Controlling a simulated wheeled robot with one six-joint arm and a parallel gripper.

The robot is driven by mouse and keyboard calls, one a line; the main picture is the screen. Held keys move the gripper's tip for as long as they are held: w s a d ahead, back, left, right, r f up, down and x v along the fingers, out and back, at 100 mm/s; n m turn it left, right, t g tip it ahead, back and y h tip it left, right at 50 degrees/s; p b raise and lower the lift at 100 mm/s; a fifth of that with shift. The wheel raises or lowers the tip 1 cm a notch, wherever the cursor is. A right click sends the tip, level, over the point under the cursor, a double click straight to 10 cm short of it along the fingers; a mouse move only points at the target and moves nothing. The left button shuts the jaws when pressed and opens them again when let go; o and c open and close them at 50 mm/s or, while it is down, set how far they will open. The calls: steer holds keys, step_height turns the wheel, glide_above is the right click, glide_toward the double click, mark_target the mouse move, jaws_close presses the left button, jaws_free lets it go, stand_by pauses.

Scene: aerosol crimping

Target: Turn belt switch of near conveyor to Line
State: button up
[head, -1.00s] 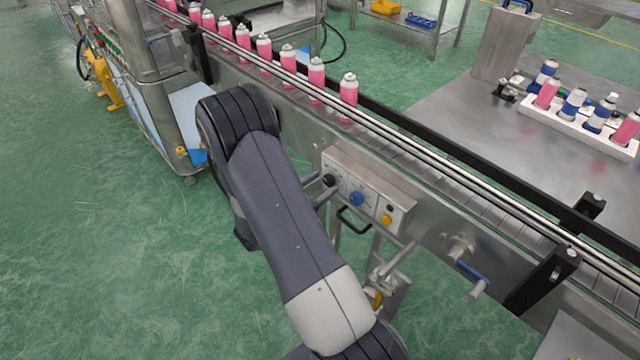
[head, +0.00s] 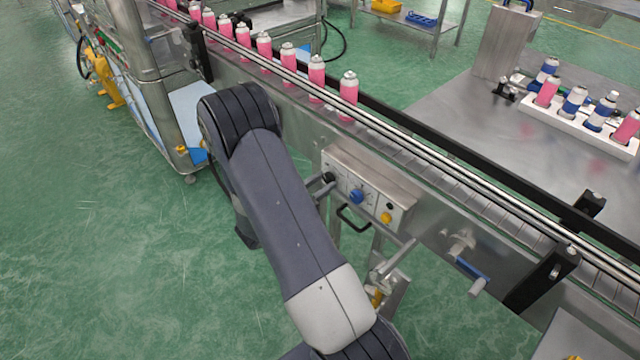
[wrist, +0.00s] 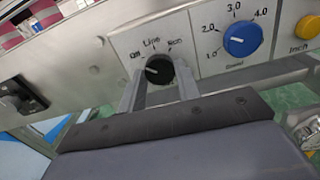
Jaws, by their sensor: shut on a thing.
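A blue speed dial (wrist: 242,39) and a yellow Inch button (wrist: 307,28) sit right of the switch. A black handle (head: 353,220) and a crank (head: 472,272) are below and right. Pink cans (head: 316,78) stand on the conveyor (head: 420,155).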

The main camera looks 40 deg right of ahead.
steer(key=shift+w+f+b, duration=0.1)
steer(key=shift+b, duration=0.35)
steer(key=m+b, duration=0.2)
steer(key=b, duration=0.1)
steer(key=shift+f, duration=0.15)
steer(key=m+b, duration=0.2)
steer(key=b, duration=0.2)
steer(key=shift+m, duration=0.4)
steer(key=m+b, duration=0.3)
steer(key=b, duration=0.2)
steer(key=shift+m, duration=0.3)
steer(key=shift+w+r+m+b, duration=0.1)
steer(key=shift+r+m+b, duration=0.2)
steer(key=shift+m+b, duration=0.5)
steer(key=shift+r, duration=0.1)
steer(key=o, duration=1)
